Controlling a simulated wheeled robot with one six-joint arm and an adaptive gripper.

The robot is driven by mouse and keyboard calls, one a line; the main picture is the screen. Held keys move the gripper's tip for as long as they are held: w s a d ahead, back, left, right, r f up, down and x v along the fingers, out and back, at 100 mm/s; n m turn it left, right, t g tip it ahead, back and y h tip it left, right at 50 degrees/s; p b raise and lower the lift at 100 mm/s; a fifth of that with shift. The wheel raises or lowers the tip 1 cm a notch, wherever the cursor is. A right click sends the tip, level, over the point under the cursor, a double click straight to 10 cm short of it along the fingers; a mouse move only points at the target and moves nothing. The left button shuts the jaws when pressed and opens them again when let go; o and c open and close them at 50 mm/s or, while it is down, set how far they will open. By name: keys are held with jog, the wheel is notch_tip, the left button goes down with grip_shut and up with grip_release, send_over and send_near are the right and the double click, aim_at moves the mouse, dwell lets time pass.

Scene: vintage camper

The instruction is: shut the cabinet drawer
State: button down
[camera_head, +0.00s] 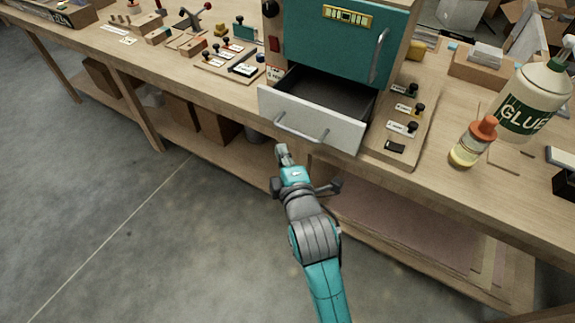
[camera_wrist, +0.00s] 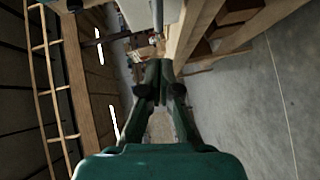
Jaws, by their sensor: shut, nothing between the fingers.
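The cabinet (camera_head: 338,50) is a teal-fronted box with a curved metal handle, standing on the workbench. Its drawer (camera_head: 338,132) is below the teal door and is pulled out towards me, with a dark, empty-looking inside. The white drawer front carries a metal bar handle (camera_head: 300,133). My gripper (camera_head: 282,150) is shut and empty, just below and in front of the drawer's lower edge, left of its middle. I cannot tell whether it touches the drawer. In the wrist view the fingers (camera_wrist: 158,68) come together, and a pale surface shows at the top.
The workbench (camera_head: 225,85) holds small parts on boards to both sides of the cabinet. A glue bottle (camera_head: 532,95) and a small orange-capped bottle (camera_head: 473,143) stand at the right. A lower shelf (camera_head: 400,235) runs beneath the bench. The floor (camera_head: 110,200) at the left is clear.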

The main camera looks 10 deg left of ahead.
aim_at(317, 106)
jog(key=shift+w+d+f, duration=0.1)
jog(key=shift+w+f, duration=0.1)
jog(key=shift+w, duration=0.75)
jog(key=shift+w+d+f, duration=0.1)
jog(key=shift+w+f, duration=0.05)
jog(key=shift+w, duration=0.75)
jog(key=shift+w+f, duration=0.2)
jog(key=shift+w, duration=0.75)
jog(key=w+d, duration=0.1)
jog(key=w, duration=0.3)
jog(key=w+d, duration=0.2)
jog(key=w, duration=0.2)
jog(key=w+d, duration=0.1)
jog(key=w, duration=0.4)
jog(key=shift+d, duration=0.35)
jog(key=shift+w+d, duration=0.15)
jog(key=shift+w, duration=0.1)
jog(key=shift+d+r, duration=0.1)
jog(key=shift+w+r, duration=0.1)
jog(key=shift+w, duration=0.05)
